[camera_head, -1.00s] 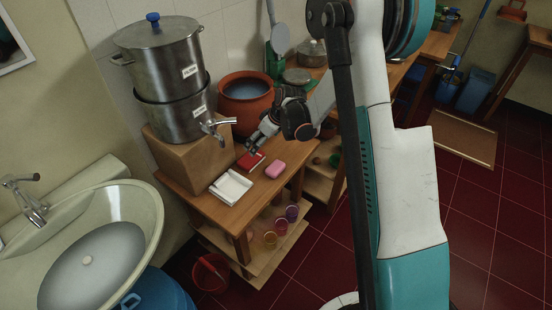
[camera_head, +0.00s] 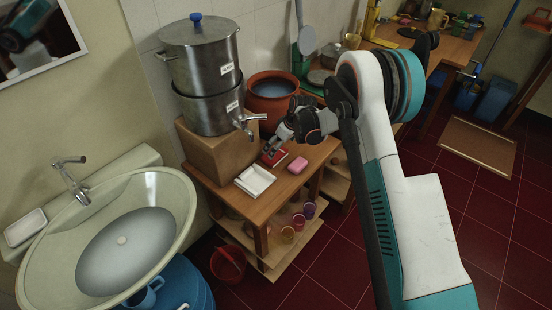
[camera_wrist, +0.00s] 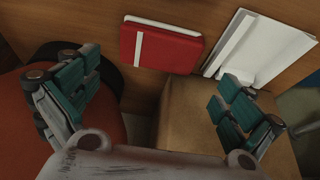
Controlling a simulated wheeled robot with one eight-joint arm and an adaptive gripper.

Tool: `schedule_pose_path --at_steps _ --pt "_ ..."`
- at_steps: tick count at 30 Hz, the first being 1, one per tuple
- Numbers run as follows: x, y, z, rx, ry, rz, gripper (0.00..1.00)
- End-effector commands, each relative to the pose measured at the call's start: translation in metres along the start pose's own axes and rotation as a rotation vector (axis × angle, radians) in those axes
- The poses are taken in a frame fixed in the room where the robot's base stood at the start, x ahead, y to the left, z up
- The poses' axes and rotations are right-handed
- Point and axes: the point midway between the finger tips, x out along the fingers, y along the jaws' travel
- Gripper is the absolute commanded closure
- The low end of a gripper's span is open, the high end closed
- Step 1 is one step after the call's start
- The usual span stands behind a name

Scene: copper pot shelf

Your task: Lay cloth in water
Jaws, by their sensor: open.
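My gripper (camera_head: 270,149) is open and empty, low over the wooden stand beside a flat red item with a white stripe (camera_head: 275,158). In the wrist view the red item (camera_wrist: 160,47) lies beyond and between the open fingers (camera_wrist: 155,85), apart from them. I cannot tell whether it is a folded cloth or a book. A white flat item (camera_head: 255,180) lies beside it. The orange clay pot (camera_head: 271,88) has a dark, water-like surface inside. The sink basin (camera_head: 181,191) also holds a pale grey, water-like pool (camera_head: 125,255).
A pink block (camera_head: 297,165) lies on the wooden stand (camera_head: 268,207). A steel filter with a tap (camera_head: 200,65) stands on a brown box (camera_head: 215,155). Small cups (camera_head: 298,221) sit on the lower shelf. A red bucket (camera_head: 229,263) stands below. Red-tiled floor is open at right.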

Motion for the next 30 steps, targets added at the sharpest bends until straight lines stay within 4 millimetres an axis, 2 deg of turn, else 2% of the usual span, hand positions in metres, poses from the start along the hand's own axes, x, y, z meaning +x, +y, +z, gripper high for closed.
schedule_pose_path --at_steps 1,10,18,26,29,30 --pt "0.007 0.000 0.001 0.000 0.000 0.000 0.00" --pt "0.024 0.001 0.003 0.000 0.000 0.000 0.00" --pt "0.062 0.001 0.008 0.000 0.000 0.001 0.00" --pt "0.065 0.001 0.007 0.001 0.000 0.001 0.00" --pt "0.065 0.001 0.007 0.001 0.000 0.001 0.18" --pt "0.065 0.001 0.007 0.001 0.000 0.001 0.27"
